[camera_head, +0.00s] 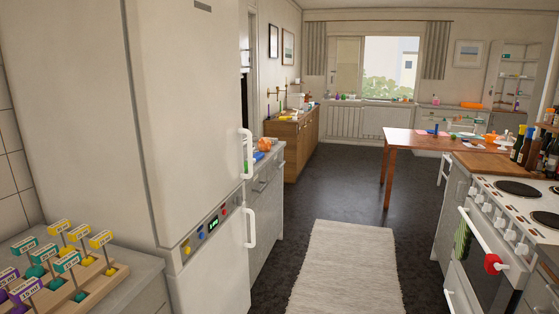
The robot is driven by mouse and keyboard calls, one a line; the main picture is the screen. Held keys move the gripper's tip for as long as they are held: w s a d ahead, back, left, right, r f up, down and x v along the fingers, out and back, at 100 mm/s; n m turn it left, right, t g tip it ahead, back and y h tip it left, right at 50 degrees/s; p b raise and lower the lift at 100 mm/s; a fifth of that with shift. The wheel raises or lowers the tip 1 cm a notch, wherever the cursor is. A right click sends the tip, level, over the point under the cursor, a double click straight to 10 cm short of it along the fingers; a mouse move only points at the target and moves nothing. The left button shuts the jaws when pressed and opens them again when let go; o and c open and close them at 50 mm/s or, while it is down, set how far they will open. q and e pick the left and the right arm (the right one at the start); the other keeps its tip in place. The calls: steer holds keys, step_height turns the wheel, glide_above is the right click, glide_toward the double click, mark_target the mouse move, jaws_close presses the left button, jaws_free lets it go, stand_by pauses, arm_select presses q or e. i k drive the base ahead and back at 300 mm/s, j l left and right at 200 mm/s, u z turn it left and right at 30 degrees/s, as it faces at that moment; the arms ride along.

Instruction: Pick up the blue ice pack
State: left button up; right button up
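I cannot make out a blue ice pack for certain. A small blue item (258,156) lies on the counter just beyond the fridge, partly hidden by the fridge's edge and too small to identify. The tall white fridge-freezer (195,110) stands close on the left with both doors shut. Its upper handle (247,153) and lower handle (250,228) are white, and a control panel with a green display lies between the doors. The inside of the fridge-freezer is hidden. Neither of my grippers is in view.
A wooden rack of labelled measuring spoons (85,275) stands on the near left counter. A white cooker (500,225) with a red item on its handle stands at right. A wooden table (405,138) is farther back. A pale rug (347,268) lies on the open dark floor between.

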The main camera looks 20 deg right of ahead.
mark_target(257, 156)
steer(key=i+l+z, duration=0.3)
steer(key=i+l, duration=0.55)
steer(key=l+u, duration=0.5)
steer(key=l, duration=1.2)
steer(key=i+z, duration=0.4)
steer(key=i+l+z, duration=0.35)
steer(key=i, duration=0.3)
steer(key=i+z, duration=0.4)
steer(key=i, duration=0.25)
steer(key=i+j+z, duration=0.2)
steer(key=i+z, duration=0.15)
steer(key=i, duration=0.25)
steer(key=i+l, duration=0.1)
steer(key=i, duration=1)
steer(key=i+u, duration=0.1)
steer(key=i, duration=1)
steer(key=i+l+u, duration=0.1)
steer(key=u, duration=2.4)
